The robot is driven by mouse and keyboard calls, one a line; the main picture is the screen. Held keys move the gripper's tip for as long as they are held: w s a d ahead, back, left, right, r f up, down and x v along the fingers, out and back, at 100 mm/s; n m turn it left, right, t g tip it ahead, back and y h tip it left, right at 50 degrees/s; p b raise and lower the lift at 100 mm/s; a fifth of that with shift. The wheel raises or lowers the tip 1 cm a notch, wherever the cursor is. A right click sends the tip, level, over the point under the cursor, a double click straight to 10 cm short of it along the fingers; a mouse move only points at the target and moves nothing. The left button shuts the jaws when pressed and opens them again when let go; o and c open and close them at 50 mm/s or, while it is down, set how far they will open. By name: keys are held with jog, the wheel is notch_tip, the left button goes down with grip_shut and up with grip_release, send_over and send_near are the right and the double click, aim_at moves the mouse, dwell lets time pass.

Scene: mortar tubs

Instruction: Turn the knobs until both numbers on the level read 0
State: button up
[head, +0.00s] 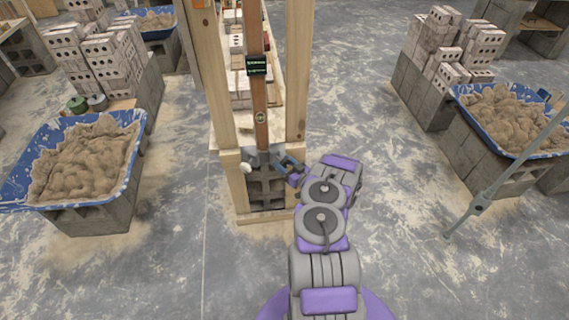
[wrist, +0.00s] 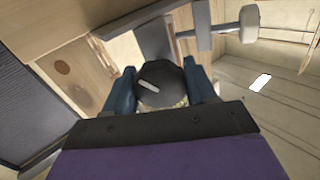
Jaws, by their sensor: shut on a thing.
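The level (head: 261,130) is a long brown wooden bar standing upright between two light wooden posts. It carries a small dark display with greenish digits (head: 258,66), too small to read, and a round vial (head: 260,117) below it. My gripper (head: 284,165) is at the foot of the level, on its right side. In the wrist view its blue fingers (wrist: 163,92) are shut on a dark round knob (wrist: 160,78) with a pale mark line. A second knob, pale with a grey stem (wrist: 249,24), stands apart from the fingers; it shows left of the level's foot (head: 245,168).
Blue tubs of mortar stand on grey blocks at left (head: 140,130) and right (head: 462,98). Brick stacks (head: 95,50) stand behind them. A grey pole (head: 490,195) leans at the right. The concrete floor around the posts is clear.

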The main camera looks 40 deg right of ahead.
jog(key=o, duration=1)
jog(key=s+p, duration=0.1)
jog(key=s, duration=0.4)
jog(key=s+p, duration=0.2)
jog(key=s, duration=0.4)
jog(key=s+d+p, duration=0.1)
jog(key=s+p, duration=0.1)
jog(key=s, duration=0.4)
jog(key=shift+s+d+f, duration=0.1)
jog(key=shift+s, duration=0.05)
